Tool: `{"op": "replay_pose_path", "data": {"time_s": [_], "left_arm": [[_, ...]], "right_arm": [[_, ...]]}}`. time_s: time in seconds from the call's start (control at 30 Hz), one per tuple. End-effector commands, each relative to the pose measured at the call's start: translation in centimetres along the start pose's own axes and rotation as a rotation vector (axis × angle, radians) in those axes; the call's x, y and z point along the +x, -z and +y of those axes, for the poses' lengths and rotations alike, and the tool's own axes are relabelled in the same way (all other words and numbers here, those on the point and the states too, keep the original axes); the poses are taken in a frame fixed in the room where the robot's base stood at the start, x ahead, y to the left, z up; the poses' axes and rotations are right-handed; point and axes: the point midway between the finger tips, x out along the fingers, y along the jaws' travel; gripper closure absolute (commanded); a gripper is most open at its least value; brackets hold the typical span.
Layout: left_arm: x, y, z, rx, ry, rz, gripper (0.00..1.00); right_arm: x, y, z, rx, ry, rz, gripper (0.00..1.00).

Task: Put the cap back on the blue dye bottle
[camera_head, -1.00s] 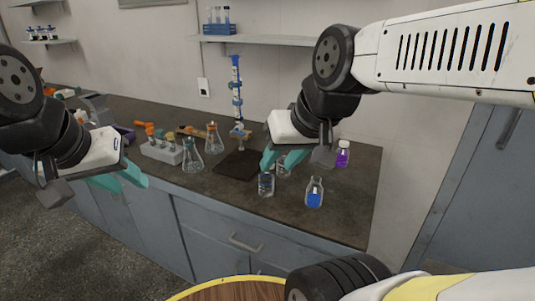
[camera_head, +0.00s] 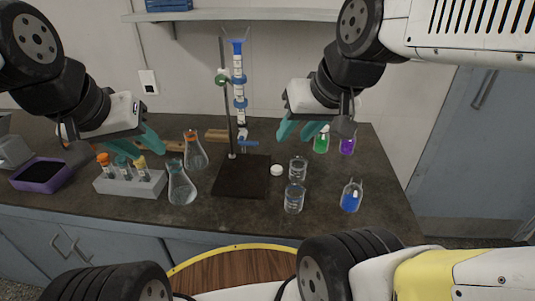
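The blue dye bottle (camera_head: 351,199) stands upright and uncapped on the right part of the dark bench, with blue liquid inside. A small white cap (camera_head: 277,170) lies on the bench to its left, beside the dark stand base. My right gripper (camera_head: 298,129) is in the air, up and to the left of the bottle. Its teal fingers are apart with nothing seen between them. My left gripper (camera_head: 139,146) is above the left part of the bench, near the tube rack. Its teal fingers look apart and empty.
Two glass beakers, one in front (camera_head: 293,198) and one behind (camera_head: 298,169), stand between cap and bottle. Green (camera_head: 321,140) and purple (camera_head: 346,145) bottles stand behind. A burette stand (camera_head: 241,176), flasks (camera_head: 181,187) and tube rack (camera_head: 130,183) occupy the left and middle. Bench front right is clear.

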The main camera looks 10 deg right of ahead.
Motion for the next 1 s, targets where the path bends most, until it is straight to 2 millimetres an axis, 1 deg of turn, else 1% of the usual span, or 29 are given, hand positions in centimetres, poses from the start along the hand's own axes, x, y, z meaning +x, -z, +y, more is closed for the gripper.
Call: {"op": "replay_pose_path", "data": {"time_s": [0.2, 0.27, 0.33, 0.4, 0.47, 0.53, 0.57, 0.67, 0.77, 0.8, 0.87, 0.9, 0.97, 1.0], "left_arm": [[0.0, 0.0, 0.0, 0.000, 0.000, 0.000, 0.64], [0.0, 0.0, 0.0, 0.000, 0.000, 0.000, 0.54], [0.0, 0.0, 0.0, 0.000, 0.000, 0.000, 0.40], [0.0, 0.0, 0.0, 0.000, 0.000, 0.000, 0.27], [0.0, 0.0, 0.0, 0.000, 0.000, 0.000, 0.27], [0.0, 0.0, 0.0, 0.000, 0.000, 0.000, 0.27], [0.0, 0.0, 0.0, 0.000, 0.000, 0.000, 0.27], [0.0, 0.0, 0.0, 0.000, 0.000, 0.000, 0.27], [0.0, 0.0, 0.0, 0.000, 0.000, 0.000, 0.27], [0.0, 0.0, 0.0, 0.000, 0.000, 0.000, 0.27], [0.0, 0.0, 0.0, 0.000, 0.000, 0.000, 0.27], [0.0, 0.0, 0.0, 0.000, 0.000, 0.000, 0.27], [0.0, 0.0, 0.0, 0.000, 0.000, 0.000, 0.27], [0.0, 0.0, 0.0, 0.000, 0.000, 0.000, 0.27]], "right_arm": [[0.0, 0.0, 0.0, 0.000, 0.000, 0.000, 0.64], [0.0, 0.0, 0.0, 0.000, 0.000, 0.000, 0.54], [0.2, 0.3, 0.1, -0.008, -0.001, -0.007, 0.40], [0.6, 0.9, 0.2, -0.029, -0.005, -0.024, 0.39], [1.2, 1.8, 0.4, -0.061, -0.009, -0.050, 0.39], [2.5, 3.1, 0.8, -0.114, -0.015, -0.091, 0.39], [3.2, 3.8, 1.0, -0.142, -0.018, -0.112, 0.39], [6.1, 6.2, 1.9, -0.247, -0.022, -0.190, 0.39], [9.8, 8.2, 2.8, -0.358, -0.020, -0.268, 0.39], [11.4, 8.9, 3.2, -0.403, -0.017, -0.300, 0.39], [13.9, 9.7, 3.8, -0.470, -0.009, -0.347, 0.39], [15.7, 10.1, 4.2, -0.513, -0.003, -0.379, 0.39], [18.4, 10.5, 4.8, -0.577, 0.008, -0.424, 0.39], [20.1, 10.7, 5.1, -0.615, 0.017, -0.452, 0.39]]}}
